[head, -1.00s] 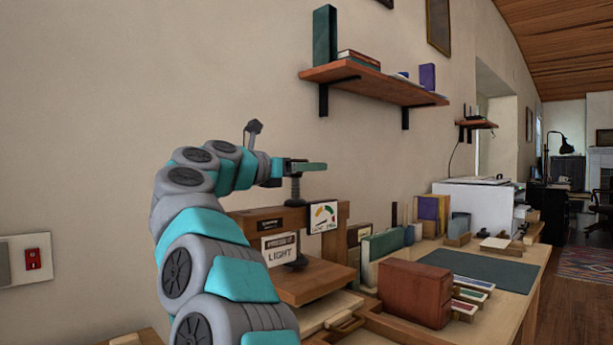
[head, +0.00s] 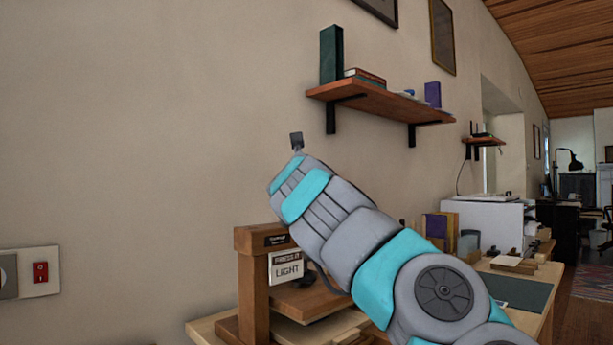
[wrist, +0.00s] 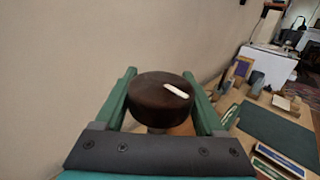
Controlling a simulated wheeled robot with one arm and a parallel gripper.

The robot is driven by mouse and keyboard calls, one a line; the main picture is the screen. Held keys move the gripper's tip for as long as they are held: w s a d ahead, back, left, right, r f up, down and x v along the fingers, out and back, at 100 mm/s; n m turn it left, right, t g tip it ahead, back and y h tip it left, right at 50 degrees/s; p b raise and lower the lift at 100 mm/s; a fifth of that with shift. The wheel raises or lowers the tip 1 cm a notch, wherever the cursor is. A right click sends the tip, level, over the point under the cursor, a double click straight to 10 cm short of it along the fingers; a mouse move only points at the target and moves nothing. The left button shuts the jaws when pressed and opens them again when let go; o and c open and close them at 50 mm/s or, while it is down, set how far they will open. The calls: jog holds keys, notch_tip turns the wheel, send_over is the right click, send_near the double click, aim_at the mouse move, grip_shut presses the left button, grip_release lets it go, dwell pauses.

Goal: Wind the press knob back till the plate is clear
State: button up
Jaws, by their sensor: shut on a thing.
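The dark round press knob (wrist: 150,92), with a pale bar mark on top, sits between the green fingers of my gripper (wrist: 160,80) in the wrist view. The gripper is shut on it. In the head view my arm hides the knob, the gripper and the upper screw. A dark foot (head: 304,281) shows beside the sign, above a wooden board (head: 318,302). My arm covers part of both, and I cannot tell whether they touch.
A wall shelf (head: 375,98) with books hangs above and behind the press. A dark green mat (head: 520,290) lies on the bench to the right. A red switch (head: 40,271) is on the left wall. Boxes and books (wrist: 235,75) stand beyond the gripper.

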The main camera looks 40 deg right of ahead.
jog(key=n+t+y+p, duration=0.1)
jog(key=y, duration=0.1)
jog(key=n+t+y+p, duration=0.1)
jog(key=p, duration=0.1)
jog(key=a+n+y+p, duration=0.1)
jog(key=y+p, duration=0.1)
jog(key=shift+w+r+n+t+y, duration=0.2)
jog(key=shift+w+n+t+y, duration=0.1)
jog(key=shift+n+t, duration=0.1)
jog(key=n+y+p, duration=0.2)
jog(key=shift+a+f+t+y, duration=0.2)
jog(key=shift+f+t+y, duration=0.05)
jog(key=shift+t+y, duration=0.05)
jog(key=shift+w+a+f+n+y, duration=0.15)
jog(key=shift+n+y, duration=0.25)
jog(key=shift+y, duration=0.35)
jog(key=shift+s+a+n+y, duration=0.1)
jog(key=shift+n+y, duration=0.3)
jog(key=shift+y, duration=0.35)
jog(key=shift+a+n+y, duration=0.1)
jog(key=shift+n+y, duration=0.2)
jog(key=o, duration=1.1)
jog(key=shift+w, duration=0.15)
jog(key=shift+o, duration=1.2)
jog(key=shift+p, duration=0.3)
